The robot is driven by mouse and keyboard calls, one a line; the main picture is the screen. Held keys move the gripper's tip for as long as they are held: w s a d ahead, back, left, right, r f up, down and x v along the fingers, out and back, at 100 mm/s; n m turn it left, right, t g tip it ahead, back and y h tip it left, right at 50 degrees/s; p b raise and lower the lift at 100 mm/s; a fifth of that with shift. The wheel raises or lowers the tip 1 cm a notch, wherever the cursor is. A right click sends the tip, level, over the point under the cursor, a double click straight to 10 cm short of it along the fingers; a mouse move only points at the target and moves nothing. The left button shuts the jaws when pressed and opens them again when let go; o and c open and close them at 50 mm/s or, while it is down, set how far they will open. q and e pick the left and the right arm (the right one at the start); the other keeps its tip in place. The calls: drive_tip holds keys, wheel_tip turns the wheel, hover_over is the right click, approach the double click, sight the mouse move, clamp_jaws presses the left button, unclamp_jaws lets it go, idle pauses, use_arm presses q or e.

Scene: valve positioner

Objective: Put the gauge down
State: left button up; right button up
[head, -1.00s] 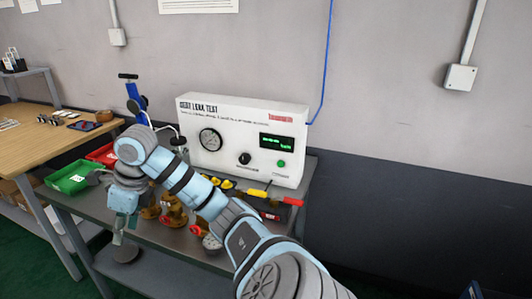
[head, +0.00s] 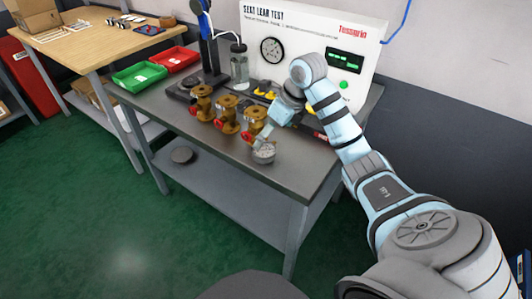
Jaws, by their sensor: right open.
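The gauge (head: 264,157), a small round grey piece with a pale face, rests at the front edge of the grey bench (head: 232,150). My right gripper (head: 263,143) points down just above and behind it, its jaws open. At this size I cannot tell whether the fingers touch the gauge. Three brass valves with red parts, the nearest one (head: 254,121) beside the gripper, stand in a row to the left. My left gripper is out of view.
The white seat leak test box (head: 305,45) stands at the bench's back. Green (head: 139,76) and red (head: 174,59) trays and a glass bottle (head: 239,68) are to the left. A dark disc (head: 182,155) lies on the lower shelf. The bench front left of the gauge is clear.

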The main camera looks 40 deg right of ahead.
drive_tip(key=x, duration=0.2)
drive_tip(key=s+b+x, duration=0.1)
drive_tip(key=x, duration=0.2)
drive_tip(key=shift+a+f, duration=0.1)
drive_tip(key=shift+f, duration=0.35)
drive_tip(key=c, duration=1.5)
drive_tip(key=shift+r, duration=0.2)
wheel_tip(320, 180, up, 11)
drive_tip(key=p, duration=0.4)
wheel_tip(320, 180, up, 9)
drive_tip(key=p, duration=0.9)
hover_over(267, 147)
drive_tip(key=shift+s, duration=0.15)
